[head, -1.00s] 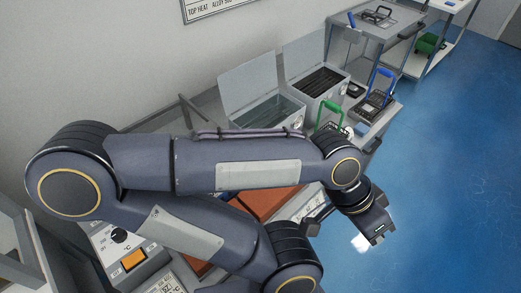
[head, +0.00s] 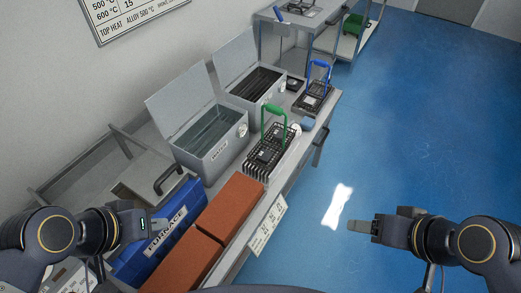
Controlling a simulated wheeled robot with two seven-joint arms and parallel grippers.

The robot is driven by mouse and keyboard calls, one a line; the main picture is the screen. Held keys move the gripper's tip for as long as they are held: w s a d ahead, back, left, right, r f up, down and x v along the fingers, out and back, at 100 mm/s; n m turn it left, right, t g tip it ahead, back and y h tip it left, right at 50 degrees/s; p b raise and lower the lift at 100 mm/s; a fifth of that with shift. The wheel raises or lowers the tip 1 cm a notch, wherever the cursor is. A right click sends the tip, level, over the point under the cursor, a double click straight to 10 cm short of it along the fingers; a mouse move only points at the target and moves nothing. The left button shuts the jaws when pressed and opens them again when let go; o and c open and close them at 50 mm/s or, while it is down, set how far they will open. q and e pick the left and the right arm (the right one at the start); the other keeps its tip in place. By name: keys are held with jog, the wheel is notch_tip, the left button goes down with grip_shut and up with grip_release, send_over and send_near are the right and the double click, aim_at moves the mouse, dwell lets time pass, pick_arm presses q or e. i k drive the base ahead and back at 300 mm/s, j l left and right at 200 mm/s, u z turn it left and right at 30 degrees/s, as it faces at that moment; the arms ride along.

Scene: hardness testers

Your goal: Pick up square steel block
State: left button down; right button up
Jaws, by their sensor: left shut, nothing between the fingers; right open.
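A green-handled dark basket (head: 257,170) stands on the table in the head view, with a small squarish dark-grey piece (head: 264,155) in it. A blue-handled basket (head: 316,107) behind it holds another squarish grey piece (head: 310,100). I cannot tell which piece is the square steel block. My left gripper (head: 160,226) is shut and empty above the blue furnace, well left of and nearer than the baskets. My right gripper (head: 350,226) is open and empty over the blue floor, right of the table and away from the baskets.
The blue furnace (head: 140,262) and orange-brown bricks (head: 228,208) fill the near table. Two open-lidded grey metal tanks (head: 222,158) (head: 268,97) stand along the wall side. A small dark box (head: 294,83) and a blue item (head: 308,124) lie near the blue-handled basket. Floor at right is clear.

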aim_at(265, 156)
jog(key=k+l, duration=0.15)
jog(key=k, duration=0.15)
jog(key=k+l+u, duration=0.1)
jog(key=u, duration=1.1)
jog(key=l+u, duration=0.45)
jog(key=l, duration=0.2)
jog(key=l+u, duration=0.4)
jog(key=l, duration=0.25)
jog(key=k+l+u, duration=0.15)
jog(key=l+u, duration=0.3)
jog(key=l, duration=0.15)
jog(key=k+l, duration=0.1)
jog(key=l, duration=0.25)
jog(key=k+l, duration=0.1)
jog(key=l, duration=0.3)
jog(key=k+l, duration=0.1)
jog(key=l, duration=0.25)
jog(key=k+l+u, duration=0.1)
jog(key=l, duration=0.3)
jog(key=k+l, duration=0.15)
jog(key=l, duration=0.2)
jog(key=i, duration=0.5)
